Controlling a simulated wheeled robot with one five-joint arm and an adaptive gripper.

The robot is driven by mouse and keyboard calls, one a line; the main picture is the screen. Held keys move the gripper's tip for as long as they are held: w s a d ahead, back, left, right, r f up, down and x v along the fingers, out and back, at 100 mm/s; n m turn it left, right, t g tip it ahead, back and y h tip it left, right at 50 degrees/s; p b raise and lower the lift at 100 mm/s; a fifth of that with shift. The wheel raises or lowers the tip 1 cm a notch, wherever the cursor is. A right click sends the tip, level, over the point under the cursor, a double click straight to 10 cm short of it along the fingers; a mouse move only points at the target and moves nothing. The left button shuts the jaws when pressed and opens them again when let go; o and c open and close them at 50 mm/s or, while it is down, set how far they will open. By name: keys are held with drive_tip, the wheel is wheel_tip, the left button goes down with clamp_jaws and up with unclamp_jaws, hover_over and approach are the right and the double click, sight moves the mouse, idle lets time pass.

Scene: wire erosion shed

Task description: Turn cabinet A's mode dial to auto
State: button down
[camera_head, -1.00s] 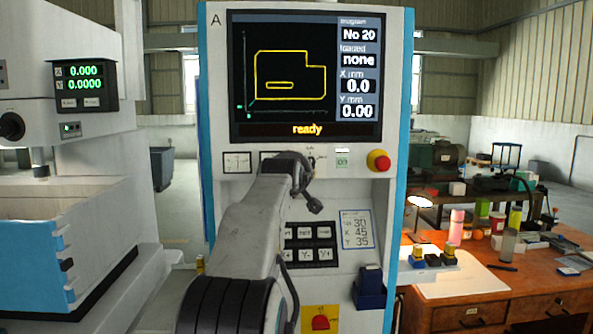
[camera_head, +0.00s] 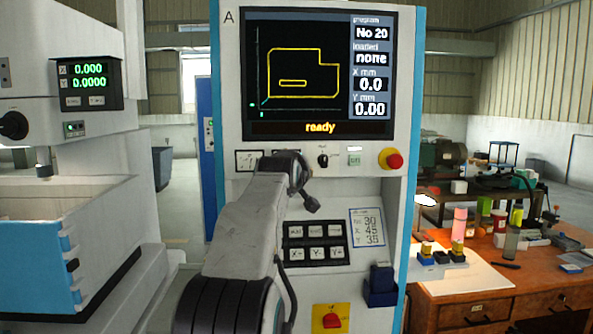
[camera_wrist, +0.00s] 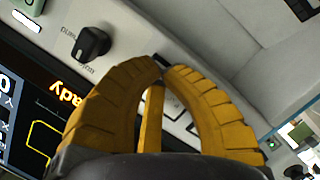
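Cabinet A (camera_head: 409,60) stands upright in front of me, with the letter A at its top left. Its screen reads "ready" and loaded "none". The mode dial (camera_head: 322,160) is a small black knob on the panel below the screen; I cannot tell its setting. In the wrist view the black dial (camera_wrist: 93,43) is at the upper left, with small rotated lettering partly blurred around it. My gripper (camera_wrist: 163,68) has yellow ribbed fingers whose tips meet near the panel, apart from the dial and to its right in that view. In the head view my arm hides the fingers.
A red button (camera_head: 394,160) on a yellow base is right of the dial, with a green button (camera_head: 354,160) between them. A keypad (camera_head: 317,243) and a red switch (camera_head: 331,320) sit lower. An orange desk (camera_head: 480,315) stands right, a white machine (camera_head: 60,150) left.

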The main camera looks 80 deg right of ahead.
drive_tip(key=w+f+b+v, duration=0.1)
drive_tip(key=b+v, duration=0.4)
drive_tip(key=v, duration=0.4)
drive_tip(key=shift+s+a+f, duration=0.2)
drive_tip(key=shift+s+a, duration=0.15)
drive_tip(key=shift+a, duration=0.25)
